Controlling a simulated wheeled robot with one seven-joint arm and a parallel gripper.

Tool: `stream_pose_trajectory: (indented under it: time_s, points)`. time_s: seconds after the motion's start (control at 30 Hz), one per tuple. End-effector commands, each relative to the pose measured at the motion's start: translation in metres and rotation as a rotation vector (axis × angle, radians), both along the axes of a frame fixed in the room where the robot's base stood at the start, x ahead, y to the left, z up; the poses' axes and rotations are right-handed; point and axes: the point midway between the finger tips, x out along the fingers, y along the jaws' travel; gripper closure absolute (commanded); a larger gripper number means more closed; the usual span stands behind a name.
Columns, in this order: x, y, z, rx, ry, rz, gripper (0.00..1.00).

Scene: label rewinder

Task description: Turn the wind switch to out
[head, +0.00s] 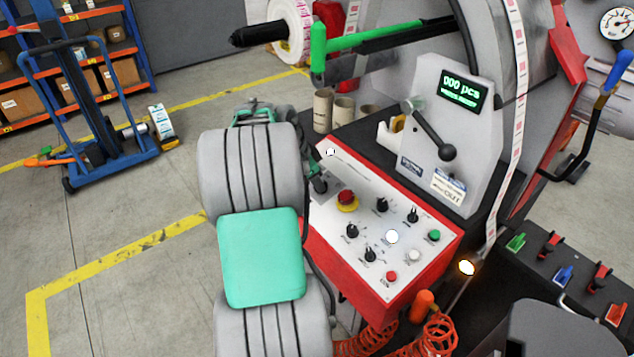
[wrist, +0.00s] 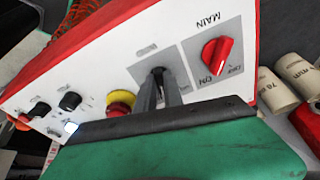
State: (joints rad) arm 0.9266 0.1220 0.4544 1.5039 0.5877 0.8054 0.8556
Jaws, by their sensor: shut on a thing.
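The control panel (head: 365,215) has a white sloping face with a red rim. My gripper (wrist: 158,88) is shut on a black switch knob (wrist: 157,72) on a grey plate (wrist: 146,67) of that panel in the wrist view. The fingers hide most of this knob, so its pointing direction and the plate's lettering cannot be read. In the head view my arm comes down beside the panel, and the grey plate (head: 335,196) shows partly behind it. A small sign reading OUT (head: 449,186) is on the grey housing below a black lever (head: 435,137).
Beside the held knob are the red main switch (wrist: 215,55) and the red emergency stop with a yellow collar (head: 346,199). Several black knobs and coloured buttons lie to the right. Cardboard cores (head: 323,110) stand behind the panel. A blue trolley (head: 90,120) stands apart at left.

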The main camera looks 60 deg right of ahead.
Motion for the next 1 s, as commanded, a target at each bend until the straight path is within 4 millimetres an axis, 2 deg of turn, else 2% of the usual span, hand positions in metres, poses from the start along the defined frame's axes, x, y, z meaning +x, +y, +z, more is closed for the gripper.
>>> stream_pose_trajectory:
  time_s: [0.6,1.0]
  points:
    - [-0.0037,0.0016,0.0000,0.069,0.133,0.531,1.00]
    - [-0.0043,0.0018,-0.0006,0.092,0.176,0.706,1.00]
